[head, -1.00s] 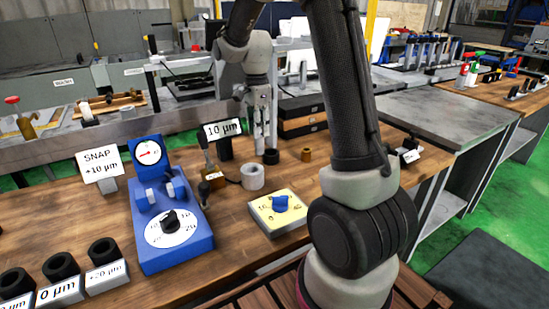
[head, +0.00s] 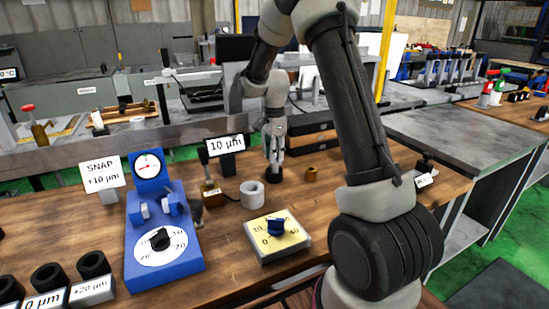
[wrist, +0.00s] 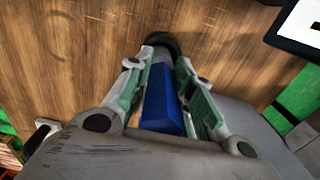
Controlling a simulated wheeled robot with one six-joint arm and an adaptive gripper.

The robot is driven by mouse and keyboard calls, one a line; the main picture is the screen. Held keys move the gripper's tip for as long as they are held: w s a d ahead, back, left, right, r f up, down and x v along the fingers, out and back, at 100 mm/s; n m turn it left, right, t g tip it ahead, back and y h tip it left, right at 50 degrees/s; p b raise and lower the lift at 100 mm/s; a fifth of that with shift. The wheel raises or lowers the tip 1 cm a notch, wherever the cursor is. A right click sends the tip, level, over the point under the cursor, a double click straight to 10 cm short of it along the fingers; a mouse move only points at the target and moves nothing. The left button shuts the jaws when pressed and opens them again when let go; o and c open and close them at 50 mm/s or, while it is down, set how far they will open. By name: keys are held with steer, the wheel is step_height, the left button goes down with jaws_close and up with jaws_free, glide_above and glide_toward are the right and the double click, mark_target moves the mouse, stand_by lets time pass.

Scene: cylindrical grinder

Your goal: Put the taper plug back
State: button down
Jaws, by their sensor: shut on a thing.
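My gripper (head: 275,155) is over the back part of the wooden bench in the head view. In the wrist view my gripper (wrist: 165,90) is shut on the taper plug (wrist: 162,103), which has a blue body near the palm and a grey end pointing away. A dark round holder (wrist: 160,42) lies at the plug's far end. The holder also shows below the fingers in the head view (head: 274,175). The plug's tip overlaps the holder; I cannot tell whether it is inside it or just above.
A light grey ring (head: 252,194) and a small brass cylinder (head: 311,173) stand close by. A 10 µm display (head: 226,144) is left of the gripper. The blue gauge (head: 163,240) and yellow dial box (head: 278,238) are nearer. Bare bench lies right of the brass cylinder.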

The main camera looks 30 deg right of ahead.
steer(key=shift+f, duration=0.7)
steer(key=shift+f, duration=0.1)
steer(key=c, duration=1.3)
jaws_free()
steer(key=shift+o, duration=0.2)
